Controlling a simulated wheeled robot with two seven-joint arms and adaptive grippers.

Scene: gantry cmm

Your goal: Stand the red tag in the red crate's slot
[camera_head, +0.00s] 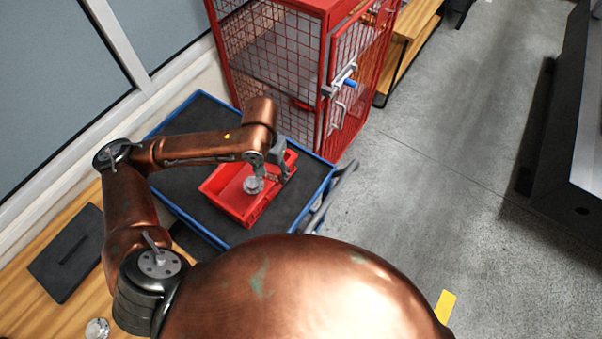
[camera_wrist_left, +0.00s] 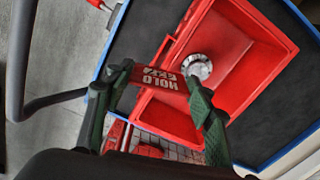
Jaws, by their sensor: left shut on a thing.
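The red crate (camera_head: 222,203) lies on a dark-topped trolley and shows large in the left wrist view (camera_wrist_left: 228,45). A round silver part (camera_head: 253,186) sits inside it; it also shows in the left wrist view (camera_wrist_left: 197,66). My left gripper (camera_head: 284,168) is over the crate's right end in the head view. It is shut on the red tag (camera_wrist_left: 163,80), which has white lettering and spans between the fingertips in the wrist view. The tag appears in front of the crate's edge; I cannot tell whether it touches it. The slot is not clearly visible. My right gripper is not in view.
The blue-edged trolley (camera_head: 165,133) has free dark surface around the crate. A red mesh cage (camera_head: 270,50) with a door handle stands right behind it. A wooden bench (camera_head: 30,305) with a dark panel (camera_head: 65,255) is at lower left. The grey floor at right is open.

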